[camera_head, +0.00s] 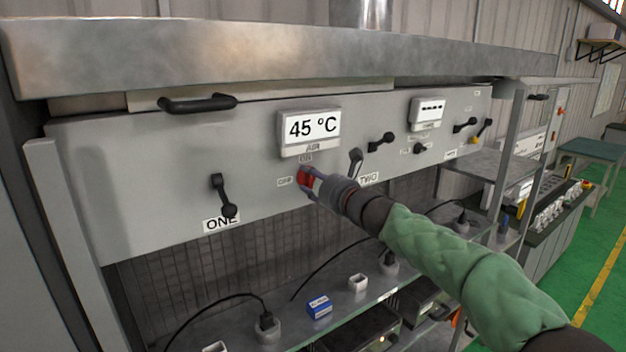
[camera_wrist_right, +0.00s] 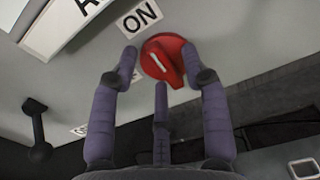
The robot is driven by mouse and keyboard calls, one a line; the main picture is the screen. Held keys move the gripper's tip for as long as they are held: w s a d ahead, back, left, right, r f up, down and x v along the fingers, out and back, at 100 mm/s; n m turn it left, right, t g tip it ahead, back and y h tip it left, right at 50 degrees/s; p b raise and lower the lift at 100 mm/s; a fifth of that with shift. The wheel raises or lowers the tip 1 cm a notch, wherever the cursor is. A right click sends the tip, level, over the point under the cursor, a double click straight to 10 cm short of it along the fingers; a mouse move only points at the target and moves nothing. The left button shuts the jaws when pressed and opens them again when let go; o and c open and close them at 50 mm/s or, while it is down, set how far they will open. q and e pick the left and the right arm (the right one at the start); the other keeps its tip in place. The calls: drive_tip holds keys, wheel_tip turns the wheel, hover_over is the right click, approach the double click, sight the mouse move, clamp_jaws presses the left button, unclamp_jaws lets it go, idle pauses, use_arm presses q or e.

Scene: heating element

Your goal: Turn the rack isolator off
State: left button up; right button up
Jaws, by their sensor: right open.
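The rack isolator is a red rotary knob (camera_wrist_right: 163,60) with a white mark on its face. An ON label (camera_wrist_right: 140,17) sits above it; another label (camera_wrist_right: 116,77) is partly hidden by a finger. In the head view the red knob (camera_head: 304,178) is largely covered by my right gripper (camera_head: 313,187), below the 45 °C display (camera_head: 310,128). In the wrist view my right gripper (camera_wrist_right: 160,58) is open, with its fingers around the knob's edge. I cannot tell whether they touch it. My left gripper is not in view.
A black lever (camera_head: 224,195) marked ONE is left of my gripper; another lever (camera_head: 355,162), near the TWO label, is close on its right. Several more levers are farther right. A metal ledge (camera_head: 250,50) overhangs the panel. A shelf (camera_head: 345,303) with sockets and a blue box (camera_head: 319,307) lies below.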

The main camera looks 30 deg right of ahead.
drive_tip(key=shift+s, duration=0.1)
clamp_jaws()
